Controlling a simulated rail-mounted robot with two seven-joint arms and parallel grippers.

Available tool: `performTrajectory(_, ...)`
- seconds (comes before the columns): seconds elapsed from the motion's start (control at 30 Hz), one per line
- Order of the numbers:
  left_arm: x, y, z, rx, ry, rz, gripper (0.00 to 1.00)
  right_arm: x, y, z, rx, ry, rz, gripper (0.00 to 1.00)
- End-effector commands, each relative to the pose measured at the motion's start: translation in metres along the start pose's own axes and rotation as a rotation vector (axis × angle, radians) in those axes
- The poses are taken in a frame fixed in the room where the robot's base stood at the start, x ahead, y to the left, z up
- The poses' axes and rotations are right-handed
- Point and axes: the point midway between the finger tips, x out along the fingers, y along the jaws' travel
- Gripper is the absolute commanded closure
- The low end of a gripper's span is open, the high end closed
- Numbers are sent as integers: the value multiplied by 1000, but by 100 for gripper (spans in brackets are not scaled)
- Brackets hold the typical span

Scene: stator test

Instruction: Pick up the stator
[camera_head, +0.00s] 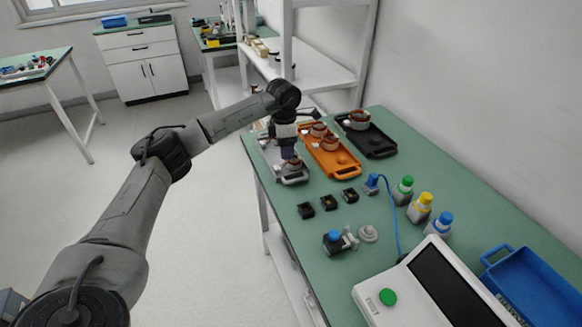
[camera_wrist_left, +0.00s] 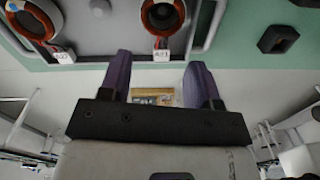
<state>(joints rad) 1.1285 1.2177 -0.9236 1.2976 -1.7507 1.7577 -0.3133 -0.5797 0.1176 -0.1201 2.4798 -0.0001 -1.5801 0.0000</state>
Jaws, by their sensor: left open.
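My left gripper (camera_head: 287,150) is over the grey tray (camera_head: 291,180) at the left edge of the green table. In the left wrist view its two purple fingers (camera_wrist_left: 160,62) are apart with nothing between them. A copper-wound stator (camera_wrist_left: 162,14) with a white label lies just beyond the fingertips, roughly in line with the gap. A second labelled stator (camera_wrist_left: 32,20) lies to its left in the same tray. In the head view one stator (camera_head: 294,164) shows just under the gripper, and the gripper partly hides the tray. My right gripper is not in view.
An orange tray (camera_head: 345,168) with several stators and a black tray (camera_head: 383,145) with one stand to the right. Small black blocks (camera_head: 327,202), coloured-cap bottles (camera_head: 420,206), a test device (camera_head: 440,285) and a blue bin (camera_head: 535,285) occupy the near table.

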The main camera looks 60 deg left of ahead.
Motion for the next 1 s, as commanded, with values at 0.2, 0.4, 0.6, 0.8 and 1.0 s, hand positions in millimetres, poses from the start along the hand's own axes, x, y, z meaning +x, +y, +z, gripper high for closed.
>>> performTrajectory(0.2, 8, 0, 0, 0, 1, -1, 43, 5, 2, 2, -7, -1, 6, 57)
performTrajectory(0.4, 32, 3, 0, 1, 0, -1, 43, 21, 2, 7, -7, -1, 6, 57)
performTrajectory(0.6, 53, 3, 0, 1, 0, -1, 43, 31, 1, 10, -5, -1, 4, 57)
performTrajectory(0.8, 54, 3, 0, 0, -1, 0, 43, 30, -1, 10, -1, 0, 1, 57)
performTrajectory(1.0, 54, 3, 0, 0, -1, 0, 57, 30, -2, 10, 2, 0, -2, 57)
